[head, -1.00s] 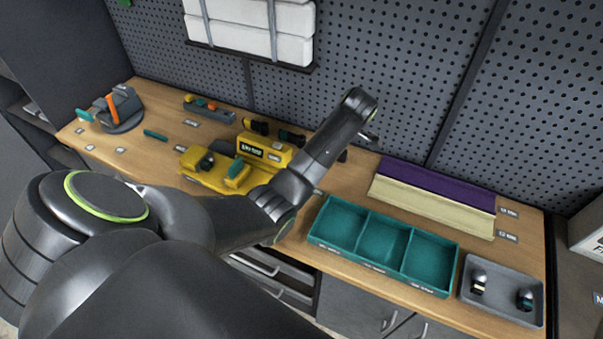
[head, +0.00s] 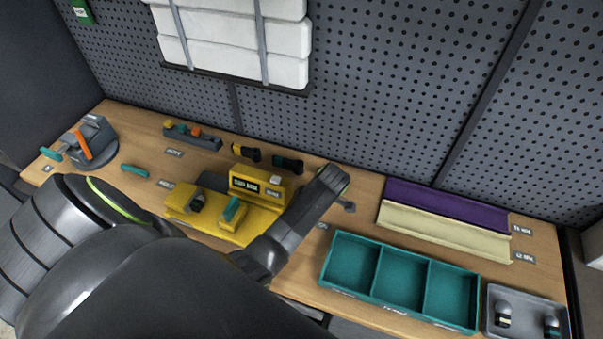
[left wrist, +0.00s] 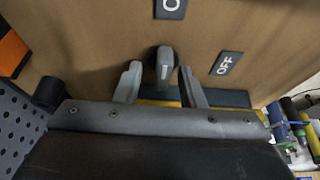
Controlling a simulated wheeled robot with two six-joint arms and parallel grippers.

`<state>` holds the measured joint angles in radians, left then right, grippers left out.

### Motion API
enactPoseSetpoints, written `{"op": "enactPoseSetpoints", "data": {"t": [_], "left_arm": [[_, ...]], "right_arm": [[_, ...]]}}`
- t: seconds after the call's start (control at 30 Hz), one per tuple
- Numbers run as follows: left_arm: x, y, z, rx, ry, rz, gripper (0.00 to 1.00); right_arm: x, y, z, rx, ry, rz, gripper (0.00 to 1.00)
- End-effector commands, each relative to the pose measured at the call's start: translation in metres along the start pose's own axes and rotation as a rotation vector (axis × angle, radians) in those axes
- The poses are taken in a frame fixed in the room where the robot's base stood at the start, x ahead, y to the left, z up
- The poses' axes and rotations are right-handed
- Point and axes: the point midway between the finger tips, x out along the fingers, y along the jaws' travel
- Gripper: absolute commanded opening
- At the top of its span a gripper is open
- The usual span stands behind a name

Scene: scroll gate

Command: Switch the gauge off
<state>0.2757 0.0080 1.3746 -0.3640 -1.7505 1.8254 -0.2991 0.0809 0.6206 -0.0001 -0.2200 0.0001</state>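The yellow gauge unit (head: 240,225) with a dark lit display (head: 258,187) stands on the workbench in the head view; my left arm covers its right front. In the left wrist view a dark rotary knob (left wrist: 165,65) with a pale pointer stands on the wooden surface. An OFF label (left wrist: 226,63) is right of it; a partly cut label (left wrist: 171,8) is above. My left gripper (left wrist: 160,84) is open, a finger on each side of the knob, with visible gaps. My right gripper is not in view.
A teal three-compartment tray (head: 345,294) and a grey tray (head: 500,331) lie to the right. Purple (head: 440,205) and cream (head: 440,232) strips lie at the back right. A grey fixture with an orange lever (head: 82,144) stands far left. The pegboard wall (head: 400,90) rises behind.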

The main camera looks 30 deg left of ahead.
Motion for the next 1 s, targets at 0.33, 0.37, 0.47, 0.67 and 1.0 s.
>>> {"op": "enactPoseSetpoints", "data": {"t": [0.33,0.37,0.47,0.67,1.0], "left_arm": [[0.0002,-0.0002,0.0003,0.000,0.000,0.000,0.22],[0.0001,-0.0002,0.0004,0.000,0.000,0.000,0.18],[0.0001,-0.0002,0.0003,0.000,0.000,0.000,0.05],[0.0003,-0.0001,0.0001,0.002,0.000,0.001,0.00],[0.0003,-0.0011,-0.0003,0.092,0.001,0.038,0.00]], "right_arm": [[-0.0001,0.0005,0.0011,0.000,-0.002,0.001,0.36],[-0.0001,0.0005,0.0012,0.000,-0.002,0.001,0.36],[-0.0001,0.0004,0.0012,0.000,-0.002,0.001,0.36],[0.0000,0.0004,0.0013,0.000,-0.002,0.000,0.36],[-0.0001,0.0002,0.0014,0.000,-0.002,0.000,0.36]]}}
